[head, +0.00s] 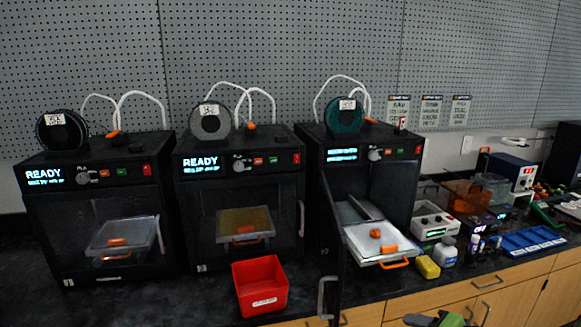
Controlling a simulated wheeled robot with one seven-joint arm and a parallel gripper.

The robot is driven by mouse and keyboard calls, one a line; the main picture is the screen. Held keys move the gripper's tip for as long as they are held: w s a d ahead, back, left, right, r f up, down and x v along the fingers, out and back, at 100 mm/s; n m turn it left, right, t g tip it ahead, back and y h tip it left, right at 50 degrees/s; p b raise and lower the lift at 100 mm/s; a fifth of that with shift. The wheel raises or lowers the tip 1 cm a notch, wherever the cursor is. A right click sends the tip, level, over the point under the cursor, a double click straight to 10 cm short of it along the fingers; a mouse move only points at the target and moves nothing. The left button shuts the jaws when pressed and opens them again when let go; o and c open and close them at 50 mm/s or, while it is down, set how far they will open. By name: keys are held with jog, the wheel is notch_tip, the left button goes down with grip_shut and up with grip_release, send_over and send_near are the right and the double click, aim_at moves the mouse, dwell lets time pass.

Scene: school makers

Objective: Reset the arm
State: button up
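What looks like my gripper (436,319) shows only in part at the bottom edge of the head view, right of centre, in front of the wooden cabinet fronts. Dark and green parts of it are visible. The rest is cut off by the frame, so I cannot tell whether its fingers are apart or hold anything. No other part of my arm shows clearly.
Three black 3D printers (90,215) stand on the dark counter (150,300). The right printer's door (335,240) stands open toward me, its print bed (365,247) pulled out with orange pieces. A red bin (260,287) sits in front; tools crowd the right.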

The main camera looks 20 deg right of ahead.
jog(key=w+a+r+n+g+p, duration=0.1)
jog(key=a+r+n+g+p, duration=0.4)
jog(key=a, duration=1.2)
jog(key=s+a+r+n+g+h+p, duration=0.1)
jog(key=s+a+r+n+h, duration=0.1)
jog(key=s+a+r+n, duration=0.6)
jog(key=s+a+r, duration=0.2)
jog(key=s+r, duration=0.1)
jog(key=s, duration=0.3)
jog(key=shift+a+r, duration=0.2)
jog(key=shift+r, duration=0.1)
